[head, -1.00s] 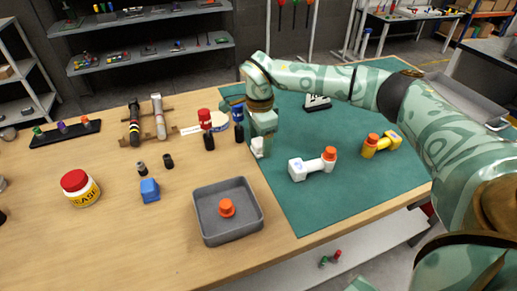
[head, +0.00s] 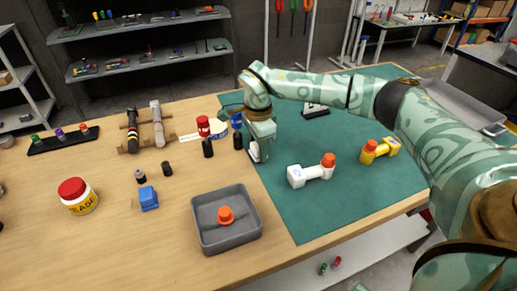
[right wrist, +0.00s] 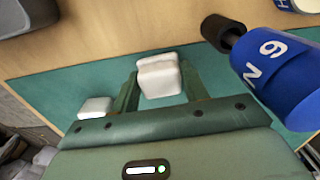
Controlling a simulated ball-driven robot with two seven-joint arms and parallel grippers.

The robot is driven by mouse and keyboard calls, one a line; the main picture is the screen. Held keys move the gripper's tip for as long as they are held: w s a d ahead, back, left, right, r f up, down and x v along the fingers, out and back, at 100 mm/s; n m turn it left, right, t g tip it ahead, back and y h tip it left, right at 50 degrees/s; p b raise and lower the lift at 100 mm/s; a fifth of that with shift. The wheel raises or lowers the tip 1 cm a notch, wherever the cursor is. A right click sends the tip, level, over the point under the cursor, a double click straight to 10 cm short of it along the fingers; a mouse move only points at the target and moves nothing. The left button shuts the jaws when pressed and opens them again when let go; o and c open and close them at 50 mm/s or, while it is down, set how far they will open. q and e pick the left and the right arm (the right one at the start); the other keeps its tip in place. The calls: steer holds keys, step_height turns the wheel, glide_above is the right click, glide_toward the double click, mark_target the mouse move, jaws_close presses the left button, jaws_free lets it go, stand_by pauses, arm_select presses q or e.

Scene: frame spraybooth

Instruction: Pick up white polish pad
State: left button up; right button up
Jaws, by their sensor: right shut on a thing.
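The white polish pad (right wrist: 158,78) is a small white block with rounded edges, between the two fingers of my right gripper (right wrist: 160,92) in the right wrist view. The fingers are shut on it. In the head view my right gripper (head: 256,155) points down near the left edge of the green mat, and only a bit of white shows at its fingertips. I cannot tell whether the pad touches the table. My left gripper is not in view.
A grey tray (head: 246,239) holds an orange knob. A white tool (head: 297,177) and a yellow tool (head: 380,151) are on the green mat (head: 310,215).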

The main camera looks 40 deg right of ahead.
arm_select(q)
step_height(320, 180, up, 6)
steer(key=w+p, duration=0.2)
steer(key=p, duration=0.4)
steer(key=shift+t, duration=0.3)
arm_select(e)
steer(key=s+a+r, duration=0.6)
steer(key=s+r, duration=0.5)
steer(key=s, duration=0.1)
steer(key=shift+s+r, duration=0.35)
steer(key=shift+r, duration=0.05)
